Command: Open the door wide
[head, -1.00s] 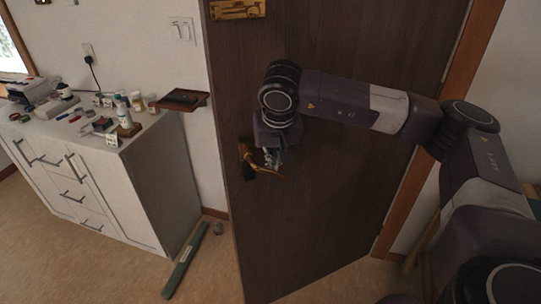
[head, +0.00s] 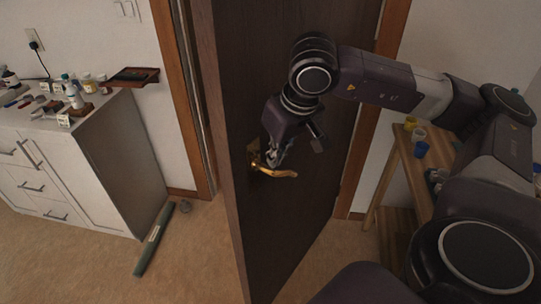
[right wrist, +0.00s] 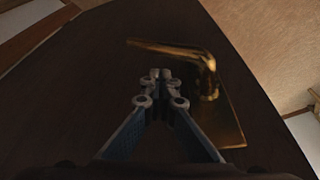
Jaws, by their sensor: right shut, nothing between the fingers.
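The dark brown door (head: 300,220) stands partly open. Its free edge is apart from the left wooden jamb (head: 183,95), and the hinge side is at the right. A brass lever handle (head: 283,173) on a plate sits near the free edge. My right gripper (head: 273,160) is at the handle, in front of the door face. In the right wrist view, the fingertips (right wrist: 161,74) are together and empty, beside the handle (right wrist: 205,62) and just short of its lever. I cannot tell whether they touch it. My left gripper is not in view.
A white cabinet (head: 120,150) with small items on top stands at the left. A green bar (head: 154,240) lies on the floor by it. A wooden table (head: 395,165) with cups stands at the right, behind my right arm. Floor in front of the door is clear.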

